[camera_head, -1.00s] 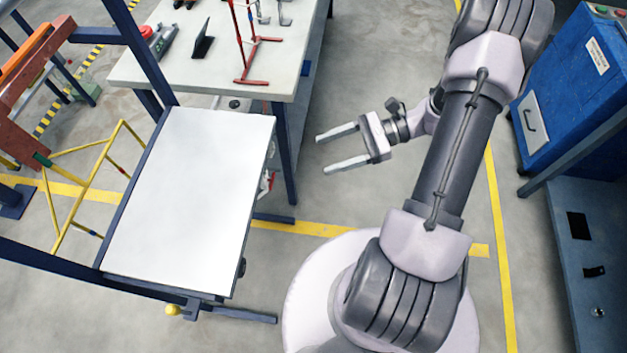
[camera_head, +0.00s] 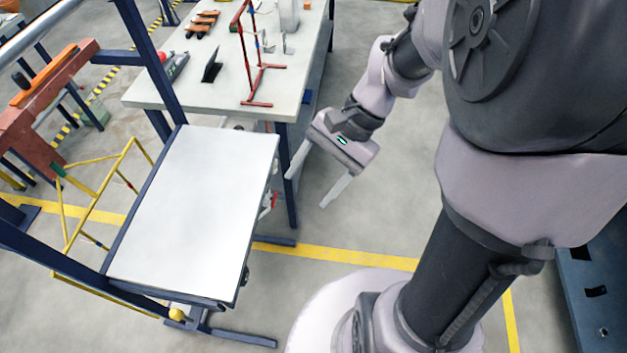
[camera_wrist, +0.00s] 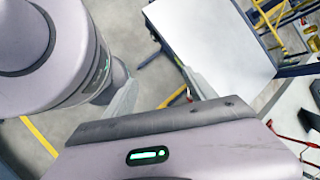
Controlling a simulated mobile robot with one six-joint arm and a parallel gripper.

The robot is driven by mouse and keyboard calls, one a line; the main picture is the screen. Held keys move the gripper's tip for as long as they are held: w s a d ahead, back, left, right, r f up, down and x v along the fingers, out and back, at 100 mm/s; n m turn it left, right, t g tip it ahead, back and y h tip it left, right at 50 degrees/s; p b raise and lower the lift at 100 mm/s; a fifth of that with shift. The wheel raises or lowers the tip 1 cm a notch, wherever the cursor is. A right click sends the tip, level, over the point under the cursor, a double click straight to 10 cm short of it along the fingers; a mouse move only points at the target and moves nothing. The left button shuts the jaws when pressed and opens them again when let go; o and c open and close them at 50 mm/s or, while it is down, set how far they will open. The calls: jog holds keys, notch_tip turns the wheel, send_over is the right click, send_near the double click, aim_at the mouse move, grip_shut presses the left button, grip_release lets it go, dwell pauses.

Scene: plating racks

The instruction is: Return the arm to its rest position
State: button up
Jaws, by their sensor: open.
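My gripper (camera_head: 310,180) is open, with nothing between its two pale fingers. In the head view it hangs in the air over the floor, just right of the white-topped table and in front of the workbench's near end. Its fingers point down and to the left. In the wrist view the gripper (camera_wrist: 160,95) shows its two fingers apart, with floor between them. My arm fills the right side of the head view, bent at the elbow close to the camera.
The white-topped table (camera_head: 195,215) is bare. Behind it the workbench (camera_head: 222,98) holds a red rack (camera_head: 262,85), a small black stand (camera_head: 211,68) and orange-handled items (camera_head: 203,22). A yellow frame (camera_head: 98,205) stands left. Open floor with a yellow line (camera_head: 335,257) lies below the gripper.

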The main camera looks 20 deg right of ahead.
dwell(0.3)
jog(key=s+a+r+n+t+h, duration=0.4)
jog(key=s+a+r+n+t, duration=0.1)
jog(key=r, duration=0.4)
jog(key=shift+s+n+t+h, duration=0.3)
jog(key=shift+s+n+t, duration=0.2)
jog(key=shift+s+n, duration=0.3)
jog(key=shift+d+r, duration=0.1)
